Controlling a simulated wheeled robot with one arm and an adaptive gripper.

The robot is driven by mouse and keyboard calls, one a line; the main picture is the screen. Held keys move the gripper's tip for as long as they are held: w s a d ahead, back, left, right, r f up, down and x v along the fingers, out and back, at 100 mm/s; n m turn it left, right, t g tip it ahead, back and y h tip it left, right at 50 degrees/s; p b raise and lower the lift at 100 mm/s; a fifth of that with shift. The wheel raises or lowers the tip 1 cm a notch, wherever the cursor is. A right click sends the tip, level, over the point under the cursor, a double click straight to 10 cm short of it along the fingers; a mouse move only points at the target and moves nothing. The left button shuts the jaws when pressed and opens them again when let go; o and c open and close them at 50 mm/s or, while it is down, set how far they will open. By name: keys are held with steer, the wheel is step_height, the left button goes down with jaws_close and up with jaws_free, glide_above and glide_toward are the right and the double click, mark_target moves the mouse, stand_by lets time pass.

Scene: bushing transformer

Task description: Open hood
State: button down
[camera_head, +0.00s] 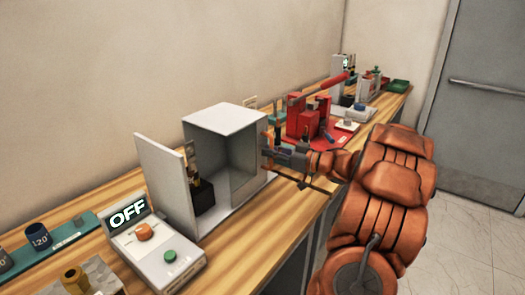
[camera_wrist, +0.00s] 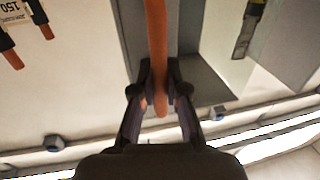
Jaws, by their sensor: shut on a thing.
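A white box-like hood (camera_head: 225,118) stands on the wooden bench. Its front is open, with a white panel (camera_head: 165,185) swung out at the left and a grey panel (camera_head: 247,165) at the right. A dark block sits inside. My gripper (camera_head: 270,152) is at the right edge of the hood, beside the grey panel. In the wrist view, my gripper (camera_wrist: 160,92) is shut on an orange bar (camera_wrist: 157,40) that runs between its fingers. A grey surface (camera_wrist: 202,75) lies behind the bar. I cannot tell how the bar joins the hood.
A control box (camera_head: 155,245) reading OFF, with orange and green buttons, stands in front of the hood's left side. A red device (camera_head: 305,120) with a lever stands beyond my gripper. Other parts line the bench (camera_head: 250,220). A grey door (camera_head: 490,100) is at the right.

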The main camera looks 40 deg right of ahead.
steer(key=shift+w+d+p, duration=0.15)
steer(key=shift+d+p, duration=0.1)
steer(key=shift+d, duration=0.5)
steer(key=shift+w+d+p, duration=0.15)
steer(key=shift+d+p, duration=0.1)
steer(key=shift+d, duration=0.45)
steer(key=c, duration=1.2)
jaws_free()
steer(key=shift+s, duration=0.1)
steer(key=v, duration=1.1)
steer(key=shift+s+d, duration=0.2)
steer(key=shift+s, duration=0.15)
